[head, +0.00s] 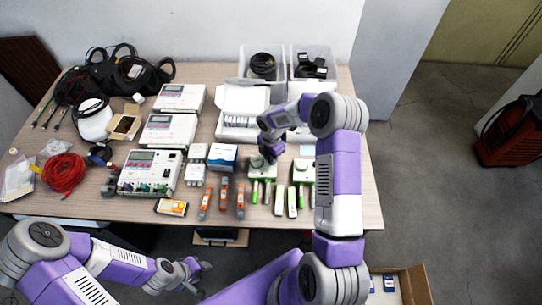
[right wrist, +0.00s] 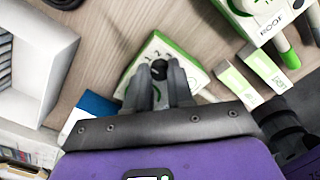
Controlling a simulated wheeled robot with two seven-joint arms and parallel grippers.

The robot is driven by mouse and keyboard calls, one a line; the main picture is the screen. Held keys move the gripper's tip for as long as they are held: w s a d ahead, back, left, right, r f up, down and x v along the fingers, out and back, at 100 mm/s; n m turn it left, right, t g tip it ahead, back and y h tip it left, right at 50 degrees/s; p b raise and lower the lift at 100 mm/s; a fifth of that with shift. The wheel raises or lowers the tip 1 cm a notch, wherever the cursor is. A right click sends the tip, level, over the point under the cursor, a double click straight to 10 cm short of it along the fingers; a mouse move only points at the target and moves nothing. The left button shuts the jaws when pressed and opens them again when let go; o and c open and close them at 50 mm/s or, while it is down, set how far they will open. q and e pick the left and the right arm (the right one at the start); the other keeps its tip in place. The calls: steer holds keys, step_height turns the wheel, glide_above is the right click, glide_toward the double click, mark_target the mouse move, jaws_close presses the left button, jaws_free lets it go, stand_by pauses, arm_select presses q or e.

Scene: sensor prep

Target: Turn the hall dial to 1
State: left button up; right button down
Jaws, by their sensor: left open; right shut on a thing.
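A white and green dial box (head: 262,172) stands near the front middle of the table. In the right wrist view the same box (right wrist: 190,68) shows a dark knob (right wrist: 158,68) with small marks around it; I cannot read its name or setting for sure. My right gripper (head: 269,157) is over this box, its fingers (right wrist: 159,85) closed around the knob. A second, similar box (head: 303,171) to its right reads ROOF in the right wrist view (right wrist: 262,12). My left gripper (head: 194,273) is open and empty, in front of the table's front edge.
Green-and-white sticks (head: 280,200) and orange tools (head: 240,200) lie in front of the boxes. A blue-and-white box (head: 223,157) stands left of the dial box. An open white carton (head: 240,100) is behind. White instruments (head: 150,172) and cables fill the left.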

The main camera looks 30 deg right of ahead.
steer(key=c, duration=1.2)
jaws_free()
steer(key=shift+c, duration=0.2)
step_height(320, 180, up, 8)
steer(key=shift+f+p, duration=0.2)
steer(key=shift+p, duration=0.4)
steer(key=shift+s+f, duration=0.1)
